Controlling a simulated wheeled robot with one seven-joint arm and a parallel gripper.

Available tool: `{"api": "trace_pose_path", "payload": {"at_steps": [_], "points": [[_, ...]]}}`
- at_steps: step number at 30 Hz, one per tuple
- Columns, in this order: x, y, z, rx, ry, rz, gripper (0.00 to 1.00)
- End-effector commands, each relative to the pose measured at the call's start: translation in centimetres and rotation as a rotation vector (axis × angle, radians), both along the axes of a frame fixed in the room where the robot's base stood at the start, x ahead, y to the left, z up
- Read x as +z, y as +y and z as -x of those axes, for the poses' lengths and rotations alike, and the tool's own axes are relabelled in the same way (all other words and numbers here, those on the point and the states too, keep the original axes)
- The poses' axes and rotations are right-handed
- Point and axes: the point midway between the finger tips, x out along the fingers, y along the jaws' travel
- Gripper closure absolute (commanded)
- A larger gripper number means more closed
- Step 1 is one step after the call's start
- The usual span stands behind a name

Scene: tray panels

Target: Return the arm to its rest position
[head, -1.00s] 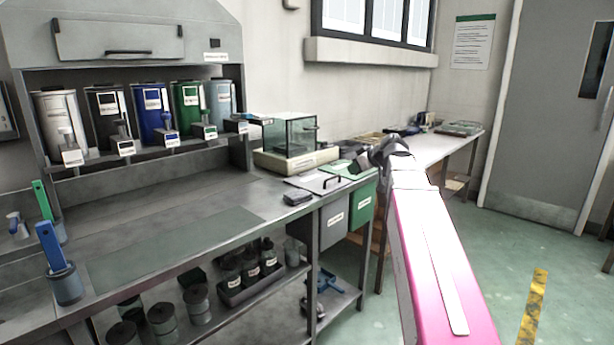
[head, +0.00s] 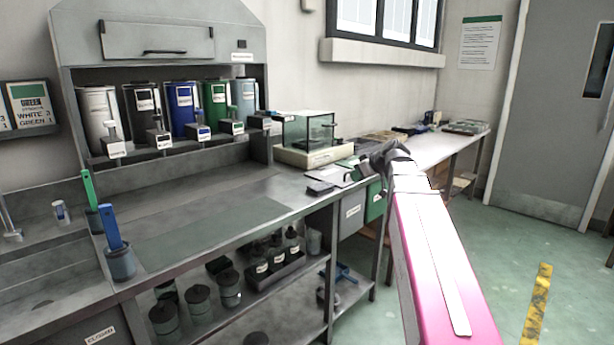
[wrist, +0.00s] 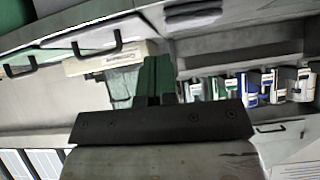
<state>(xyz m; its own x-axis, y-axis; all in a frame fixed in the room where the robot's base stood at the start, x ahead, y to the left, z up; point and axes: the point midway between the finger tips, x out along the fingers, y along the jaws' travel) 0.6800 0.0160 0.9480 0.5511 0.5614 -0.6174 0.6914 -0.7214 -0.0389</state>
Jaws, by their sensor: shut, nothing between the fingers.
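My gripper (head: 380,158) is at the far end of my pink and white arm, in the right half of the head view. It appears in front of the bench's right end, near the glass-sided balance (head: 308,140). In the wrist view my gripper (wrist: 153,62) shows at the middle, its dark fingers together with nothing between them. The wrist picture is turned over, with the dispensers hanging at its right. Part of the gripper is hard to make out in the head view because it is small and dark.
A steel bench (head: 200,225) fills the left, with several coloured canisters (head: 181,108) on a shelf. A cup with a blue-handled tool (head: 120,264) stands at its front edge. Grey and green bins (head: 351,214) hang below the right end. Open floor lies at the right, before a grey door (head: 552,110).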

Motion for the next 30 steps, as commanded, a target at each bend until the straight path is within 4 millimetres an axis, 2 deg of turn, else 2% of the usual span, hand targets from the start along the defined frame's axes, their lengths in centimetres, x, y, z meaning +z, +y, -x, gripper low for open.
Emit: {"api": "trace_pose_path", "payload": {"at_steps": [8, 14, 23, 30], "points": [[-4.4, 0.2, 1.0, -0.051, 0.104, 0.015, 1.0], [-9.4, 0.3, 2.5, -0.118, 0.22, 0.037, 1.0], [-20.8, 0.2, 7.4, -0.298, 0.484, 0.119, 1.0], [-29.0, -0.2, 12.7, -0.461, 0.667, 0.216, 1.0]]}}
